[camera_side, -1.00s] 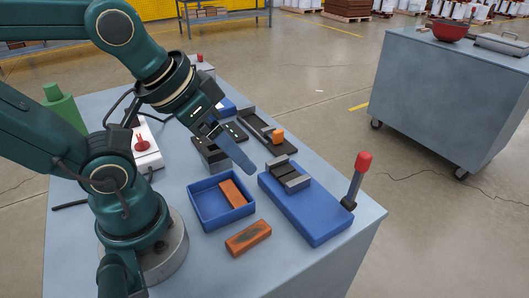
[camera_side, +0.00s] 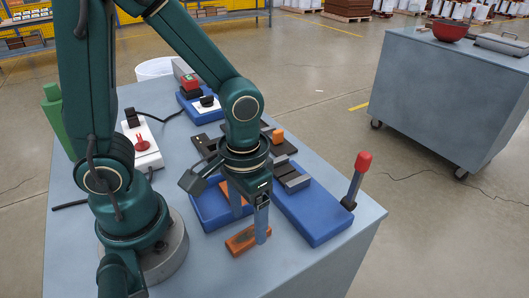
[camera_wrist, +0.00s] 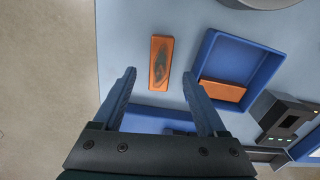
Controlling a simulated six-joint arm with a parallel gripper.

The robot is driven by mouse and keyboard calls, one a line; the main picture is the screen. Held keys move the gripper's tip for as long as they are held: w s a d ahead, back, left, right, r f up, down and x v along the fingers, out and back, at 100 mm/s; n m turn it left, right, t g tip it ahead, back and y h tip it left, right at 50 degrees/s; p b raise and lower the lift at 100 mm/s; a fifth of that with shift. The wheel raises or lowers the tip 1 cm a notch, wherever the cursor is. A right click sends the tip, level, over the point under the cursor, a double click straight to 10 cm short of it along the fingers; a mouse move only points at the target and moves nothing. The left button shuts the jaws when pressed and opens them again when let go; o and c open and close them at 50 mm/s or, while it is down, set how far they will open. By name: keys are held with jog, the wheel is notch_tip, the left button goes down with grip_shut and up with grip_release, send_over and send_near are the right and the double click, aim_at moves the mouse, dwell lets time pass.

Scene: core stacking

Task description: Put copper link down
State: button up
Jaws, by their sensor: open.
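A copper-coloured block (camera_side: 240,242) with a dark patch lies flat on the table in front of the blue tray. It also shows in the wrist view (camera_wrist: 161,62), upper middle. My gripper (camera_side: 251,225) is open with its fingers pointing down over this block. In the wrist view the gripper (camera_wrist: 159,72) has nothing between its fingers but the block's near end, lined up in the gap. I cannot tell how high the tips are above it. A second copper-coloured block (camera_wrist: 222,91) lies inside the blue tray (camera_wrist: 240,46). In the side view my arm hides much of the tray.
A blue base (camera_side: 322,218) with grey blocks and a red-topped lever (camera_side: 358,178) stands right of my gripper. A dark fixture with an orange piece (camera_side: 277,136) is behind. A red button on a blue box (camera_side: 190,84) stands farther back. The table's front is clear.

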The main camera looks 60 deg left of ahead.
aim_at(249, 234)
jog(key=shift+f, duration=1.7)
grip_shut()
